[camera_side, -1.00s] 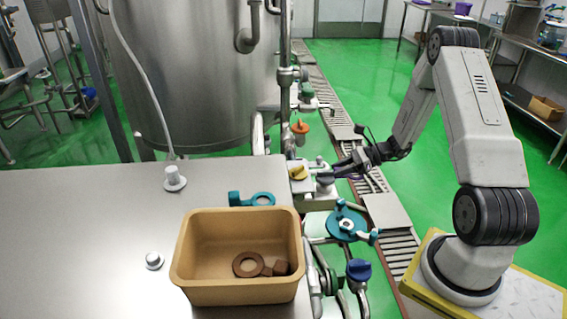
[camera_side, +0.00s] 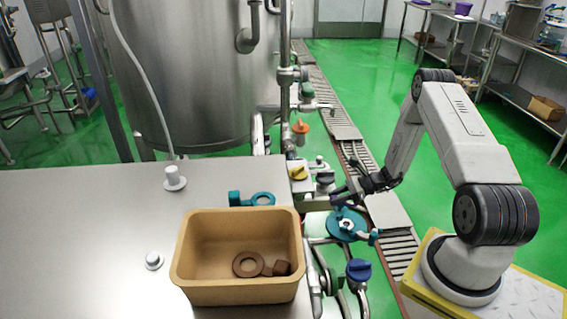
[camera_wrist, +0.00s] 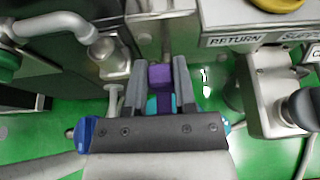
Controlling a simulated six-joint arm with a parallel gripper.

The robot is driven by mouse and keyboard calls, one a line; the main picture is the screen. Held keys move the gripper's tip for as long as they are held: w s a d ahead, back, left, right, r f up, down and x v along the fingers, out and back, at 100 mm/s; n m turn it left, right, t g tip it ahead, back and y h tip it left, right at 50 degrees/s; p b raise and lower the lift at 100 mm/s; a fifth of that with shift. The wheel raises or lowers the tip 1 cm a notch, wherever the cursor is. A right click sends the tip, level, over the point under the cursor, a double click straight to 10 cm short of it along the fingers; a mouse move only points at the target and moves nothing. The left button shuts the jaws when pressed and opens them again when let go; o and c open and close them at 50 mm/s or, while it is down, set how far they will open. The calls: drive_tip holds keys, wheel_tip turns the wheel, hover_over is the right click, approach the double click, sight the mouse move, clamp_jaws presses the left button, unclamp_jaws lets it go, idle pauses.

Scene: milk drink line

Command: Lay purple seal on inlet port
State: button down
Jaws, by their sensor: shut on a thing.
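The purple seal (camera_wrist: 160,77) shows in the wrist view between the two fingers, with a block-shaped purple part at the fingertips. The rest of it is mostly hidden by my gripper. My gripper (camera_wrist: 158,80) is shut on it. In the side view my gripper (camera_side: 343,195) is above a teal round flange (camera_side: 335,228) with a grey centre, which looks like the inlet port; no label confirms this. The seal is hard to make out there, and I cannot tell whether it touches the flange. A teal patch also shows behind the fingers in the wrist view (camera_wrist: 152,105).
A teal ring part (camera_side: 262,199) lies on the steel table (camera_side: 90,220). Valves with a yellow knob (camera_side: 298,173), a blue knob (camera_side: 358,269) and pipes crowd the flange.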

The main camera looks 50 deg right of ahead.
sight(333, 225)
drive_tip(key=shift+f, duration=0.2)
drive_tip(key=shift+f, duration=4.25)
drive_tip(key=shift+f, duration=0.5)
drive_tip(key=shift+c, duration=1.7)
unclamp_jaws()
drive_tip(key=shift+s+d, duration=0.1)
drive_tip(key=shift+v, duration=3.8)
